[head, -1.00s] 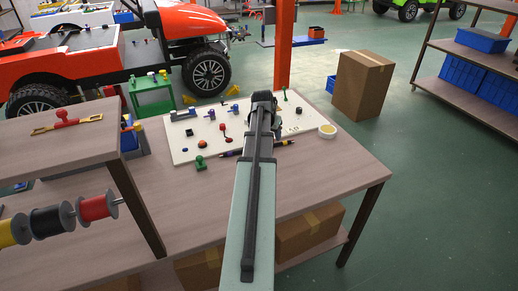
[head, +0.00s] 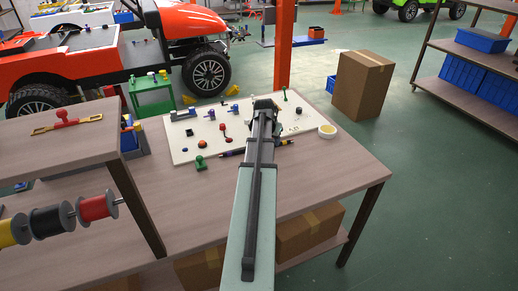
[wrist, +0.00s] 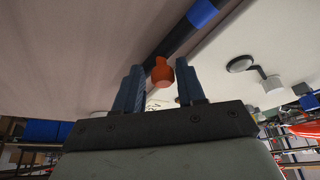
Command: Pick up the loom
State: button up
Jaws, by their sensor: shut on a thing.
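The loom (head: 231,153) looks like a dark rod with coloured bands, along the front edge of the white board. My arm hides its middle in the head view. In the wrist view the dark rod with a blue band (wrist: 201,13) runs diagonally beyond my fingers. An orange bulb-shaped piece (wrist: 161,73) sits between the fingers and appears to be part of the loom. My gripper (wrist: 160,88) is shut on it, its fingers held apart by the piece. Whether the loom is clear of the surface cannot be told.
The white board (head: 180,154) carries several small coloured parts. A green piece (head: 200,163) and a tape roll (head: 327,131) are nearby. A raised shelf with spools (head: 97,207) stands at left. The table's front right is clear.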

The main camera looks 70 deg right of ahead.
jog(key=c, duration=0.3)
jog(key=shift+c, duration=0.3)
